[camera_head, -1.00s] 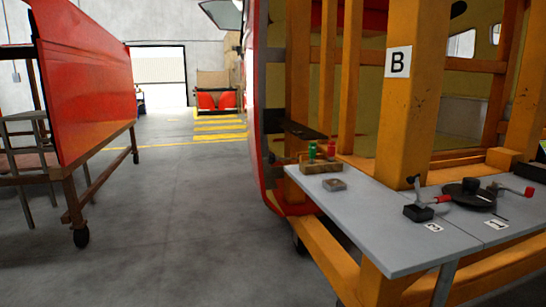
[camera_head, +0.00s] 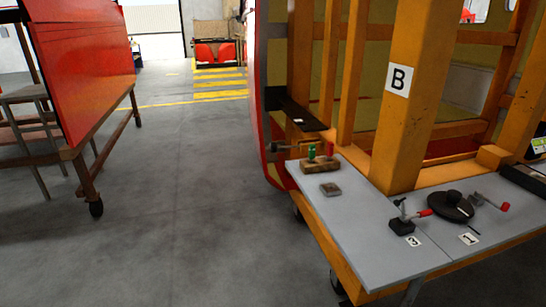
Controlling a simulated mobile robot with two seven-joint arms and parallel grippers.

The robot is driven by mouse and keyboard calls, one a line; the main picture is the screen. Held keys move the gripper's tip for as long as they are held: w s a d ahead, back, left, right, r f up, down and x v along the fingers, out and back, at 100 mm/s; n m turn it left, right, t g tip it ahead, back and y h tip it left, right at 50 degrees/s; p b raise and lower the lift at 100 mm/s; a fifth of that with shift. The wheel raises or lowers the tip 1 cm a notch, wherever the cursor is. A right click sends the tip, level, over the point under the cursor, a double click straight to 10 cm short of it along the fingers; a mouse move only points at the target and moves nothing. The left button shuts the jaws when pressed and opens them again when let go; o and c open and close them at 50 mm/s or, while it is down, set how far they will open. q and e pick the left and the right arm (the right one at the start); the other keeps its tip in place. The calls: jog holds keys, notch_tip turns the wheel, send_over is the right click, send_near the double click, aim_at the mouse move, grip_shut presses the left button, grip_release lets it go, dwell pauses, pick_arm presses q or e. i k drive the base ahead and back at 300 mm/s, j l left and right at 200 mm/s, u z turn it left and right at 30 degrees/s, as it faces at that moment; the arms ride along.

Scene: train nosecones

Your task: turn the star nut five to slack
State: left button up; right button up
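I cannot make out a star nut marked five in this view. A grey worktop (camera_head: 365,232) at the right carries small fixtures. A black clamp (camera_head: 402,225) with a red-tipped lever stands by a label "3" (camera_head: 413,241). A black round disc (camera_head: 451,207) with a raised hub lies behind a label "1" (camera_head: 468,239). A red-ended handle (camera_head: 503,207) sits right of the disc. A wooden block (camera_head: 319,167) with green and red pegs stands at the worktop's far left end. Neither of my grippers is in view.
An orange post (camera_head: 415,125) with a sign "B" (camera_head: 398,80) rises behind the worktop. A small square plate (camera_head: 330,190) lies on its left part. A wheeled stand with a red panel (camera_head: 85,75) is at the left. The grey floor (camera_head: 190,210) between is clear.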

aim_at(274, 148)
jog(key=i+j+z, duration=0.1)
jog(key=i, duration=0.3)
jog(key=i+j+z, duration=0.1)
jog(key=i+j, duration=0.15)
jog(key=i, duration=0.15)
jog(key=i+j+z, duration=0.1)
jog(key=i+j, duration=0.15)
jog(key=i, duration=0.15)
